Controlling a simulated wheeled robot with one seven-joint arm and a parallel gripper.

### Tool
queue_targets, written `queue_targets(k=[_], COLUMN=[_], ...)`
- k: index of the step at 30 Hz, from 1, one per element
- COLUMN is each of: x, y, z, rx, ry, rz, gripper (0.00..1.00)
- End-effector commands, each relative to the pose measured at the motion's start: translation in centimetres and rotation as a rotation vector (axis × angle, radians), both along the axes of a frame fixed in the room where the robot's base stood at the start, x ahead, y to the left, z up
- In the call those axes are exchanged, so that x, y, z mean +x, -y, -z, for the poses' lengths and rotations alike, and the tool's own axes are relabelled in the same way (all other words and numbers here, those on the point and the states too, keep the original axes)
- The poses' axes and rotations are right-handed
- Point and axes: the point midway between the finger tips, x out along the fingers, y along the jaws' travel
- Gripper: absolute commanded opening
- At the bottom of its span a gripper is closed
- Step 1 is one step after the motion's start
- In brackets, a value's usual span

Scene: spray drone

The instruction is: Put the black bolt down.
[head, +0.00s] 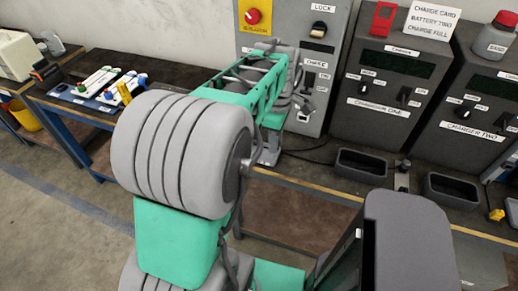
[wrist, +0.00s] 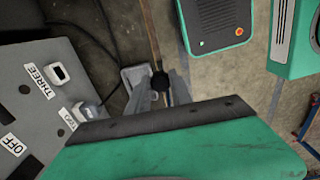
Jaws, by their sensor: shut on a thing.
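My gripper (wrist: 156,92) is shut on the black bolt (wrist: 160,80) in the wrist view. The bolt's dark round head shows between the grey fingers, and its lower part is hard to make out. In the head view my gripper (head: 268,156) hangs below the far end of my arm, near the bench's front edge and in front of the grey lock panel. The bolt cannot be made out there. I cannot tell whether the bolt touches the surface below.
Two dark open trays (head: 361,167) (head: 451,189) stand before charger one (head: 388,85) and charger two (head: 478,115). A small dark fitting (head: 402,176) stands between them. The lock panel (head: 310,60) is close behind my gripper. A cable (wrist: 95,40) runs nearby.

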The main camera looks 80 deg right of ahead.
Motion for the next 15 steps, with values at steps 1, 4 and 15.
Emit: queue_targets(k=[1, 4, 15], x=[1.2, 3.3, 7.5], y=[1.0, 3.0, 7.4], z=[0.5, 1.7, 7.9], rx=[0.005, 0.005, 0.002], ry=[0.0, -0.001, 0.0], rz=[-0.007, -0.006, 0.0], gripper=[0.0, 0.0, 0.0])
